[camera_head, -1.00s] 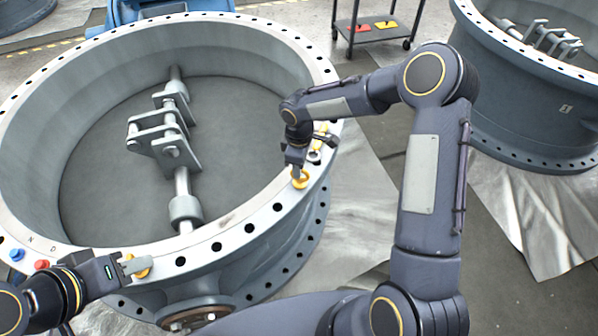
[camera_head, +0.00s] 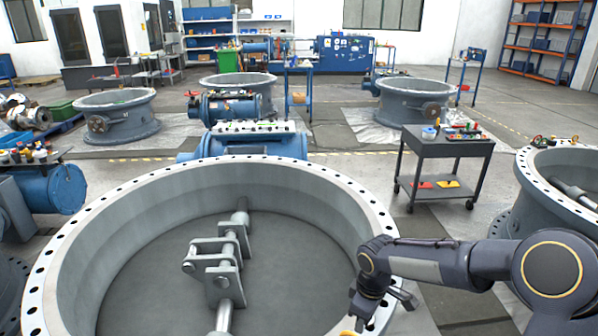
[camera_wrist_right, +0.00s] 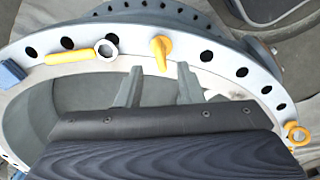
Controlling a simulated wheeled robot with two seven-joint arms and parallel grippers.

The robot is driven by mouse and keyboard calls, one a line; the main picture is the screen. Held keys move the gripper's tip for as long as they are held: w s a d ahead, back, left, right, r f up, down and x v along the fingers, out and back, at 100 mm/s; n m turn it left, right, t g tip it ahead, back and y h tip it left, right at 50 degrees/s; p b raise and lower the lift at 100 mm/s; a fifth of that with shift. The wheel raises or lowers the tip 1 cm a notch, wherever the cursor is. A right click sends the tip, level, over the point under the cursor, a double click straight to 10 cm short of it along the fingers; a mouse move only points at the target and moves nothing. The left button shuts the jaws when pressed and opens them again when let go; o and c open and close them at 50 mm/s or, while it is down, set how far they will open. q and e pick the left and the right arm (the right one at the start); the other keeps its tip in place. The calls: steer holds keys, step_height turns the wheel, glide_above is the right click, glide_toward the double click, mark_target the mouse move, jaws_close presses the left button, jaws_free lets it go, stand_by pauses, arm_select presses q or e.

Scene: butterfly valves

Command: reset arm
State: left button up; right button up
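My right gripper (camera_head: 384,303) hangs over the right rim of the large grey valve ring (camera_head: 75,245) in the head view. In the right wrist view its two fingers (camera_wrist_right: 158,88) stand apart with nothing between them. A yellow lifting eye (camera_wrist_right: 160,48) sits on the flange just beyond the fingertips, apart from them. A yellow-handled wrench (camera_wrist_right: 72,56) lies on the flange to its left, and another yellow eye (camera_wrist_right: 296,135) is at the right edge. My left gripper is outside both current views.
A dark cart (camera_head: 450,146) with small parts stands right of the ring. Another valve ring (camera_head: 530,180) is at the right edge. A blue machine (camera_head: 250,145) stands behind the large ring. Floor is free between the cart and the ring.

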steer(key=s+d+r+m+t, duration=0.1)
steer(key=s+d+r+m, duration=0.25)
steer(key=s+r, duration=0.35)
steer(key=s+r+m+t+y, duration=0.1)
steer(key=s+r+m+t, duration=0.1)
steer(key=s, duration=0.7)
steer(key=s+r+m+t+y, duration=0.2)
steer(key=s+r+m, duration=0.3)
steer(key=s, duration=0.5)
steer(key=shift+m+y, duration=0.3)
steer(key=shift+m, duration=0.75)
